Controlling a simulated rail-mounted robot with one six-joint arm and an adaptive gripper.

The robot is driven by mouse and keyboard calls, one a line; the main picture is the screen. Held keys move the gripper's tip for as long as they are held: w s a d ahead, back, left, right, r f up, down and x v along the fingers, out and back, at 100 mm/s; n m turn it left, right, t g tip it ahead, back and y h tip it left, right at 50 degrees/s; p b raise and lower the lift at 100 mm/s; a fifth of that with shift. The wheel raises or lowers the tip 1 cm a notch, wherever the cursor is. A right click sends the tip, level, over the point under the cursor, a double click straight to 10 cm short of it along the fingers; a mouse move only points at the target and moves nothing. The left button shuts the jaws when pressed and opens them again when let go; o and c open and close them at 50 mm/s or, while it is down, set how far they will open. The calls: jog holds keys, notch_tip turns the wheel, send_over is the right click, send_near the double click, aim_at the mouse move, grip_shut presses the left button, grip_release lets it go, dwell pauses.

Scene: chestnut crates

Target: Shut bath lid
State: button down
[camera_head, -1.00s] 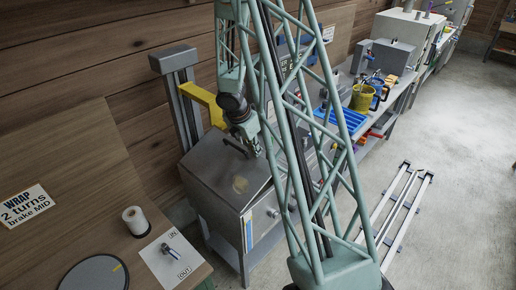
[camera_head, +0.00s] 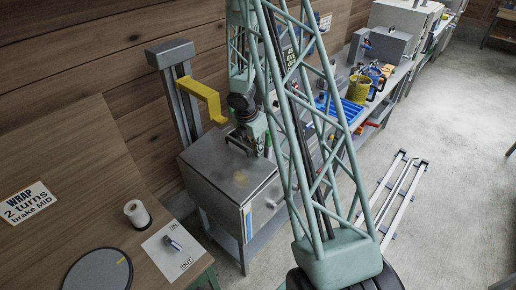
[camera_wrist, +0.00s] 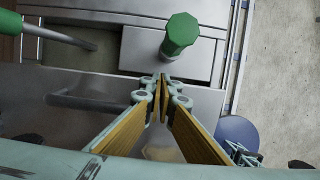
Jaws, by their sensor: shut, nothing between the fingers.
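The bath appears to be the grey metal box (camera_head: 215,182) in the head view, with a flat top and a paler patch on it. My gripper (camera_head: 250,150) is over the back right part of that top; contact cannot be told. In the wrist view my gripper (camera_wrist: 163,84) has its tan-padded fingers together at the tips, with nothing between them. Ahead of them is a grey metal panel (camera_wrist: 140,50) with a green octagonal knob (camera_wrist: 180,34). A dark recess and a grey bar handle (camera_wrist: 90,102) lie to the left. Which panel is the lid is unclear.
A yellow bracket (camera_head: 205,97) on a grey post stands behind the box. A green-ended rod (camera_wrist: 50,34) crosses the wrist view's upper left. A wooden table (camera_head: 75,215) with a white roll (camera_head: 137,216) is at left. Open floor (camera_head: 460,180) lies right.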

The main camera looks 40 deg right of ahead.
jog(key=shift+b+x, duration=1.35)
jog(key=shift+x, duration=0.55)
jog(key=shift+a, duration=0.1)
jog(key=shift+s+f, duration=0.1)
jog(key=shift+f, duration=0.05)
jog(key=shift+r+p, duration=1.7)
jog(key=shift+r, duration=0.5)
notch_tip(320, 180, up, 10)
jog(key=p, duration=0.3)
jog(key=shift+r, duration=0.15)
